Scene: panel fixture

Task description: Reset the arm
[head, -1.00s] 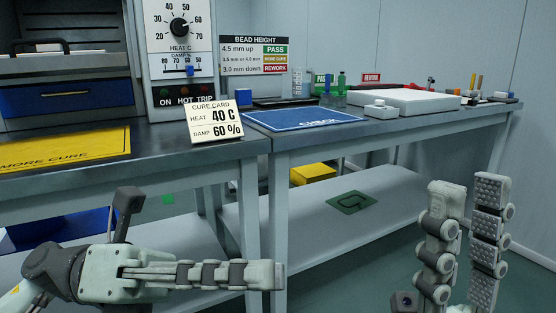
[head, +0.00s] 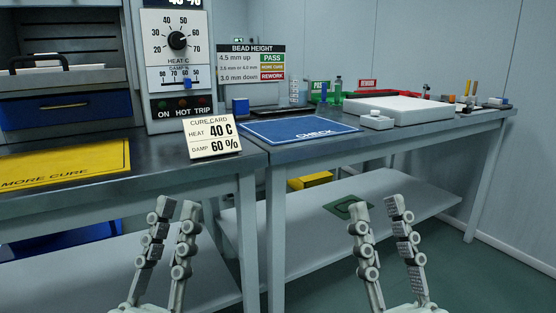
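My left gripper (head: 175,212) is at the lower left of the head view, its two fingers pointing up with a narrow gap between them. It is open and empty. My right gripper (head: 376,208) is at the lower middle right, fingers up and spread apart. It is open and empty. Both grippers show in front of the benches and touch nothing that I can see. The rest of both arms is outside the view.
The left bench holds a yellow mat (head: 66,165), a cure card (head: 212,137) and a control panel (head: 177,56). The right bench holds a blue mat (head: 300,129), a white board (head: 402,108) and small items. A lower shelf (head: 310,230) runs behind the grippers.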

